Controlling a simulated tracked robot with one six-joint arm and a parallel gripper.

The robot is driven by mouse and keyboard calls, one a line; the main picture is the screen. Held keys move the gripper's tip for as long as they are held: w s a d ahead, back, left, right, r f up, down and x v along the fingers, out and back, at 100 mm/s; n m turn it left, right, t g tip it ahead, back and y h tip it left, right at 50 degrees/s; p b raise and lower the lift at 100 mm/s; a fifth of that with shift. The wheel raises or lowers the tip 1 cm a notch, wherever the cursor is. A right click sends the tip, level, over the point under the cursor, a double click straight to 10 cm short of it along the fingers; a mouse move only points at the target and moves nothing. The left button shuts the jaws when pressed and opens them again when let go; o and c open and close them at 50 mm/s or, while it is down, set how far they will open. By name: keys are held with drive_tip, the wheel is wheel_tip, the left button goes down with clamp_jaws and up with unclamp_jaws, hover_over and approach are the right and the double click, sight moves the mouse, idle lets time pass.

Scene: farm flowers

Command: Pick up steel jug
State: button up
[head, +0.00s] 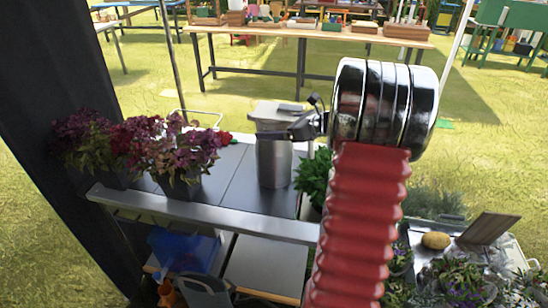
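The steel jug (274,164) stands upright on the dark tabletop, near the middle of the head view. It is a plain grey metal cylinder. Its upper part is partly hidden by my gripper (284,132). My gripper reaches in from the right, at the end of my red arm, and overlaps the top of the jug in the picture. I cannot tell whether it touches the jug or is nearer to me. Its fingers are small and dark, and whether they are open or shut does not show.
Potted purple and red flowers (183,150) stand left of the jug on the table (232,192). A leafy green plant (316,174) is close on its right. A blue object (184,248) lies on the lower shelf.

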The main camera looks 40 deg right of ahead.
drive_tip(key=c, duration=1.2)
drive_tip(key=shift+r, duration=0.2)
drive_tip(key=shift+r, duration=0.15)
wheel_tip(320, 180, up, 10)
drive_tip(key=shift+f, duration=0.15)
idle(0.4)
